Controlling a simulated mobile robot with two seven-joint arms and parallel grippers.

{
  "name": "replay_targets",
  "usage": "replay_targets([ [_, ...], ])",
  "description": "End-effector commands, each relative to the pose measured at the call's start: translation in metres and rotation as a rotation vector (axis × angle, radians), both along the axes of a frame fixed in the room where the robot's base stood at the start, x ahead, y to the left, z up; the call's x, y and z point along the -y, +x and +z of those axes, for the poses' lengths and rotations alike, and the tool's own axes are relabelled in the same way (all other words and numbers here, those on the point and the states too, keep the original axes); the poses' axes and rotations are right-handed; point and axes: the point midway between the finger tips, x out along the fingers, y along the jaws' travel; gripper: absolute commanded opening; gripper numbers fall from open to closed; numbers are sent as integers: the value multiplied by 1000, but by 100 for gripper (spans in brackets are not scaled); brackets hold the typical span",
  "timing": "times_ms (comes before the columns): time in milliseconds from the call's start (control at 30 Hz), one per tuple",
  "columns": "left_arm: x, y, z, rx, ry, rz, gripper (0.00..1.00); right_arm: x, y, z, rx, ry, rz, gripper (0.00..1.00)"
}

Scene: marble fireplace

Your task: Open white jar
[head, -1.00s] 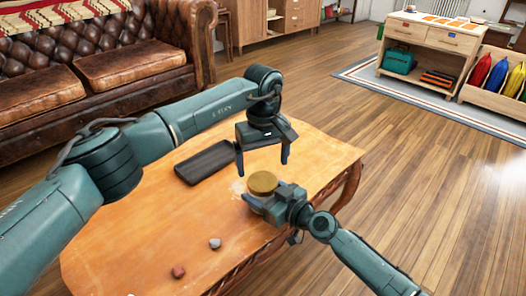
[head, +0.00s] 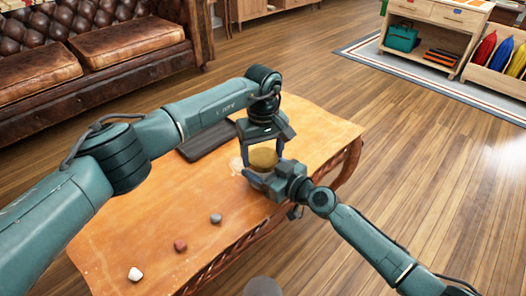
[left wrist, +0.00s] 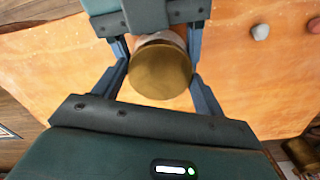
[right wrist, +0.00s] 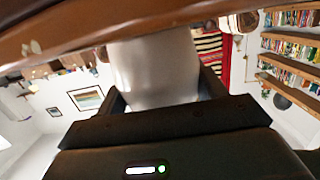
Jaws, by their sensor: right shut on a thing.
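The white jar has a golden-brown round lid (head: 263,158), which is on it near the table's far right end. Its pale body (right wrist: 155,70) fills the middle of the right wrist view. My right gripper (head: 268,179) is shut on the jar's body from the near right side. My left gripper (head: 262,154) points down over the jar, open, with one finger on each side of the lid. In the left wrist view the lid (left wrist: 160,70) lies between both fingers; whether they touch it I cannot tell.
The jar is over the orange wooden table (head: 150,225). A dark flat board (head: 205,140) lies behind my left arm. A grey stone (head: 216,218), a red stone (head: 180,246) and a white stone (head: 135,273) lie along the near edge. A leather sofa (head: 90,60) stands behind.

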Motion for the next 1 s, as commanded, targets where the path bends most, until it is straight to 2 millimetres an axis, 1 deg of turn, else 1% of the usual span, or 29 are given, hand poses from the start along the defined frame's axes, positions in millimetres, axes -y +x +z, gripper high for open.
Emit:
replay_targets([
  [33, 1, 0, 0, 2, -2, -1, 63, -1, -1, 0, -1, 0, 2, 6],
  [200, 1, 0, 0, 2, -3, -1, 49, -1, -1, 0, -1, 0, 2, 6],
  [300, 2, 0, 1, 3, -4, -1, 43, -1, -1, 0, 0, -1, 3, 6],
  [367, 2, 0, 1, 3, -4, 8, 43, -1, -1, 0, 0, -1, 3, 6],
  [467, 2, 0, 1, 4, -4, 85, 43, -1, -1, 0, 0, -1, 3, 6],
  [567, 2, 0, 1, 3, -4, 259, 43, -1, -1, 0, 0, -1, 4, 6],
  [800, 2, 1, 2, 4, -6, 790, 43, -2, -1, 0, 0, -1, 4, 6],
  [900, 1, 1, 2, 5, -7, 976, 43, -2, -1, 0, -1, -1, 5, 6],
  [1000, 1, 1, 2, 3, -6, 1106, 43, -2, -2, 0, -1, -1, 5, 6],
])
